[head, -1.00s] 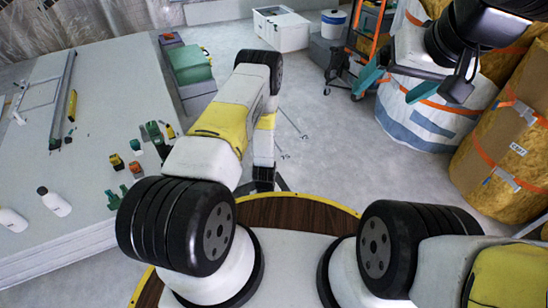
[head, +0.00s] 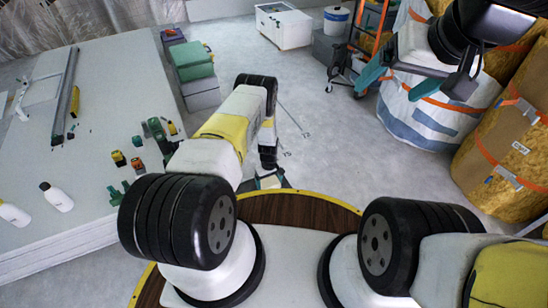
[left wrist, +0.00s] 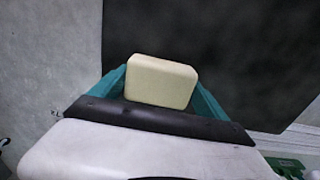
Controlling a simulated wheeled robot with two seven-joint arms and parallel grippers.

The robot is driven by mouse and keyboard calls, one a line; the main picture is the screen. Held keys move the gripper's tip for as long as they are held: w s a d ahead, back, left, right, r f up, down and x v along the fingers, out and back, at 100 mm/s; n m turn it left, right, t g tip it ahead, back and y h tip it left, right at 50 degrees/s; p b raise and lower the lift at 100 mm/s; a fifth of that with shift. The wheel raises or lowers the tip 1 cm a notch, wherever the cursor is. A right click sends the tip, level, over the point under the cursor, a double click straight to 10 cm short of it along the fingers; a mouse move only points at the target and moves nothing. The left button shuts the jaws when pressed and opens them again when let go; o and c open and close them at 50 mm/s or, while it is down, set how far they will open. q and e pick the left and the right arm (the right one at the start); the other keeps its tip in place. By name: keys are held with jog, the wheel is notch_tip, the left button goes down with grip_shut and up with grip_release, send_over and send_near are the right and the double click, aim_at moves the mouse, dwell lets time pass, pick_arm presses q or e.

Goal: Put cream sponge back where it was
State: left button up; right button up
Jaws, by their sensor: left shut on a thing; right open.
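The cream sponge (left wrist: 161,80) is a pale block with rounded edges, held between the teal fingers of my left gripper in the left wrist view. My left gripper (head: 269,181) is shut on it and hangs low over the floor, just beyond the brown, yellow-edged rim in front of me. In the head view the sponge is too small and covered to make out clearly. My right gripper (head: 413,84) is open and empty at the upper right, in front of the white and blue bulk bag.
A large pale panel stack (head: 105,105) at left carries bottles (head: 56,197), small tools and clamps. A green case (head: 193,62) sits behind it. The bulk bag (head: 425,118) and wrapped insulation rolls (head: 508,140) stand at right. The grey floor (head: 325,150) between is clear.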

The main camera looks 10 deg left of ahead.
pick_arm(q)
jog(key=shift+f, duration=0.2)
jog(key=o, duration=1)
jog(key=shift+f, duration=0.1)
jog(key=shift+o, duration=0.2)
notch_tip(320, 180, up, 12)
notch_tip(320, 180, up, 41)
jog(key=m+t+h, duration=0.2)
jog(key=m+t, duration=0.1)
send_over(269, 182)
jog(key=s, duration=0.1)
jog(key=s+a+r+m+t, duration=0.1)
jog(key=s+r+m, duration=0.1)
jog(key=s+r, duration=1.15)
jog(key=s+r+m+t, duration=0.1)
jog(key=s+r, duration=0.1)
jog(key=s, duration=0.4)
jog(key=s+r+m+t, duration=0.1)
jog(key=s+r, duration=0.1)
jog(key=s, duration=0.5)
jog(key=shift+s+a+r, duration=0.3)
jog(key=shift+a+r, duration=0.1)
